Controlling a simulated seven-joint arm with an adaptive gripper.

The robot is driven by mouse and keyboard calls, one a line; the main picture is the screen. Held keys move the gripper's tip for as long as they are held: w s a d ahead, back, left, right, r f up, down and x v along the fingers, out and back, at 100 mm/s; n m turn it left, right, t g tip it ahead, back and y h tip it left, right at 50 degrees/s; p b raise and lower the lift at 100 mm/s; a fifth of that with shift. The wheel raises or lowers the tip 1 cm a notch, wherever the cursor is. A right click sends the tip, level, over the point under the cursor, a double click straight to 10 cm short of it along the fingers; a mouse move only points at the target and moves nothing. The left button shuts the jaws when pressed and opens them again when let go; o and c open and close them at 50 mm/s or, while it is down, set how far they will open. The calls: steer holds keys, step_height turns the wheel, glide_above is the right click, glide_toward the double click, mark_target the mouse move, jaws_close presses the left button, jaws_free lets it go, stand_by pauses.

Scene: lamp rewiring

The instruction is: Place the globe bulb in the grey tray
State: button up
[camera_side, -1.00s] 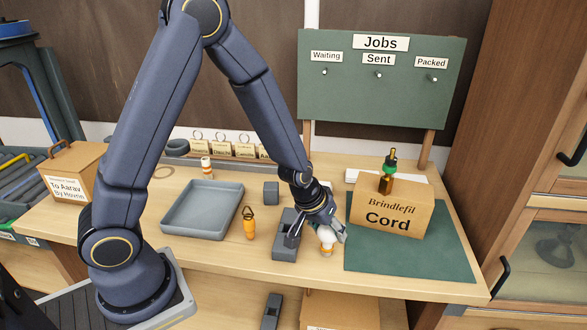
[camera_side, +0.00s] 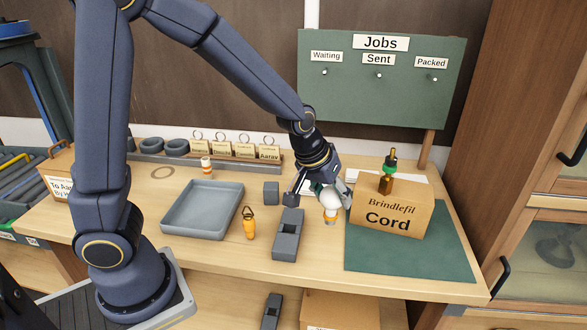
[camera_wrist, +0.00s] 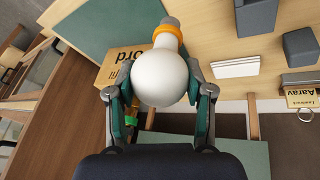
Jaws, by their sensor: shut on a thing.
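The globe bulb (camera_side: 330,200) has a white round glass and an orange collar. In the wrist view the bulb (camera_wrist: 160,78) sits between my two finger pads, with its orange collar and grey cap pointing away from me. My gripper (camera_side: 322,192) is shut on the glass and holds the bulb globe up, cap down, just left of the cardboard box; it also shows in the wrist view (camera_wrist: 160,100). The bulb appears clear of the table. The grey tray (camera_side: 203,211) lies empty, left of my gripper in the side view.
Between gripper and tray stand a grey block with a slot (camera_side: 287,240), a small grey cube (camera_side: 271,191) and an orange pendant-like item (camera_side: 249,225). The Cord box (camera_side: 392,212) with a bottle on top (camera_side: 387,178) stands close right on a green mat (camera_side: 415,258).

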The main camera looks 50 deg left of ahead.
step_height(320, 180, up, 5)
steer(key=shift+f, duration=0.1)
steer(key=s+a+f+n+g+y, duration=0.1)
steer(key=s+a+f+n+y, duration=0.2)
steer(key=a, duration=0.4)
steer(key=s+a+f+n+g, duration=0.1)
steer(key=s+a+n, duration=0.2)
steer(key=a+n, duration=0.3)
steer(key=s+a+f+n+y, duration=0.2)
steer(key=s+a+n, duration=0.15)
steer(key=a, duration=0.35)
steer(key=s+a+r+n+g, duration=0.5)
steer(key=s+a+n, duration=0.5)
steer(key=s+n, duration=0.2)
steer(key=f, duration=1.3)
steer(key=shift+s+d+f, duration=0.1)
steer(key=shift+d+f, duration=0.15)
steer(key=shift+d, duration=0.05)
steer(key=o, duration=0.6)
steer(key=shift+f, duration=0.1)
steer(key=o, duration=0.4)
steer(key=shift+o, duration=0.2)
